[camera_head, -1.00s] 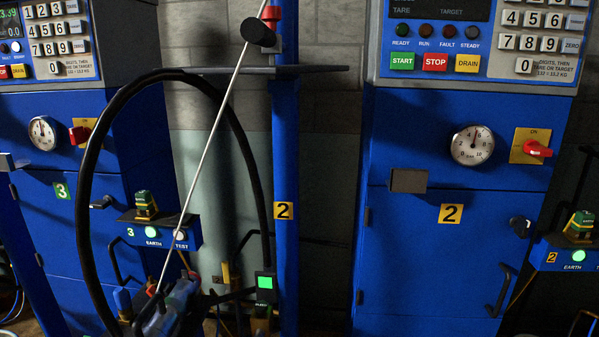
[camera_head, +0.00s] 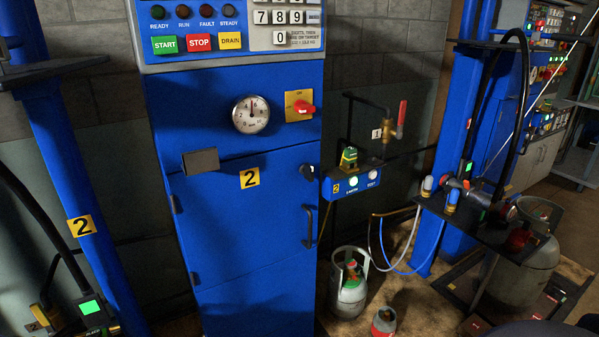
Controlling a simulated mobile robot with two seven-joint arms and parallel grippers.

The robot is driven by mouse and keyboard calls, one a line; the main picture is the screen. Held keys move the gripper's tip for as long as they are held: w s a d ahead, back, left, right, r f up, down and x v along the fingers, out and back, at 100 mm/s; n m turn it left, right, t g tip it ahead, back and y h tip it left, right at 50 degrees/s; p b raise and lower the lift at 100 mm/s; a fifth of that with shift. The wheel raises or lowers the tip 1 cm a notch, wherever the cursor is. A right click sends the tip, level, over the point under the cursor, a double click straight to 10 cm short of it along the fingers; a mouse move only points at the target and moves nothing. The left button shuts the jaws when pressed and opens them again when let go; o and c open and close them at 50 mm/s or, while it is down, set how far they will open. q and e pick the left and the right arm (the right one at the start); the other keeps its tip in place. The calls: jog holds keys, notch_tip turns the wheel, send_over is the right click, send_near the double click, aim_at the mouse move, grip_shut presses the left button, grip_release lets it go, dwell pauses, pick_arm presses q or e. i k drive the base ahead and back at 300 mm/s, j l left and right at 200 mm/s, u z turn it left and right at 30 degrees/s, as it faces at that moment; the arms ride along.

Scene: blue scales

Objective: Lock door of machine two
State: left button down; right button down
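Machine two (camera_head: 232,235) is the blue cabinet left of centre, with a yellow "2" label (camera_head: 249,178) on its door. The door (camera_head: 245,225) looks closed, its face flush with the cabinet. A dark round knob or latch (camera_head: 307,172) sits at the door's upper right edge, and its turned position is hard to make out. A black vertical handle (camera_head: 309,226) is below it on the right side. Hinges show on the left edge. Neither of my grippers is in view.
Above the door are a gauge (camera_head: 251,114) and a red rotary switch (camera_head: 301,107). A blue post (camera_head: 72,170) is at left.

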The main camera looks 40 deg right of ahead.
aim_at(307, 170)
jog(key=l+z, duration=0.1)
jog(key=z, duration=1)
